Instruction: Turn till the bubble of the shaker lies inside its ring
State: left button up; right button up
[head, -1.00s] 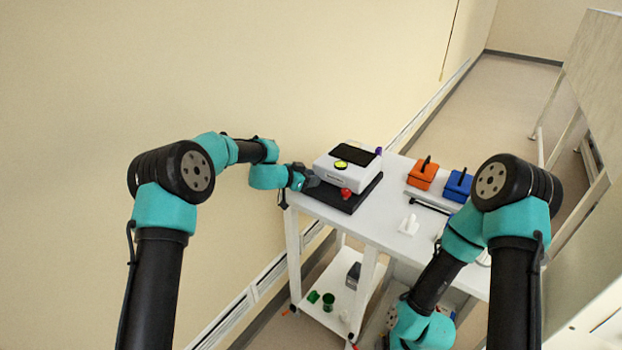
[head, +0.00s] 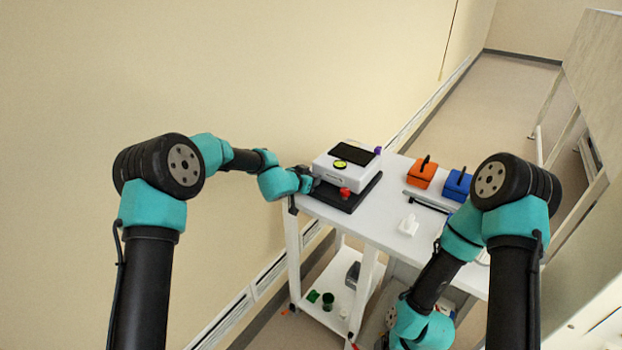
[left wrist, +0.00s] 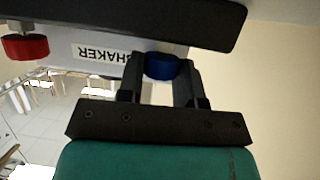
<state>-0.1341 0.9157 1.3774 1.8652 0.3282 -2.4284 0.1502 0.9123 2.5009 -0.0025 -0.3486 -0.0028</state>
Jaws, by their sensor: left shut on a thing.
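The shaker (head: 345,172) is a white box with a dark top, standing on a black base at the table's far left corner. A yellow-green round level (head: 340,164) sits on its top; the bubble and ring are too small to make out. My left gripper (head: 313,184) is at the shaker's near left corner. A red knob (left wrist: 25,47) is at the left there. My right gripper is not in view.
An orange box (head: 422,173) and a blue box (head: 458,185) stand on the white table (head: 375,218), right of the shaker. The lower shelf holds a green cup (head: 327,301). A wall lies close on the left.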

pick_arm(q)
jog(key=shift+r, duration=0.1)
jog(key=o, duration=0.7)
jog(key=shift+c, duration=0.2)
jog(key=v, duration=1.7)
jog(key=shift+r, duration=0.15)
jog(key=shift+o, duration=0.3)
jog(key=shift+s+a, duration=0.1)
